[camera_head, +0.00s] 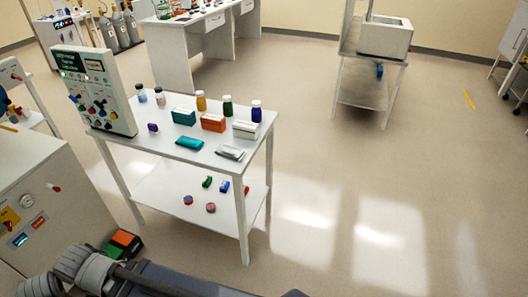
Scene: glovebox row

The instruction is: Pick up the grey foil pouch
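The grey foil pouch (230,152) lies flat on the top of the white table (172,153), close to its front right edge. It is small in the head view and nothing covers it. A teal pouch (189,143) lies to its left, and a white box (245,129) stands just behind it. Neither my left gripper nor my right gripper shows in the head view.
Teal (184,116) and orange (213,122) boxes and several bottles stand behind the pouches. A control panel (97,90) stands at the table's left end. Small items lie on the lower shelf (165,206). The floor to the right is clear.

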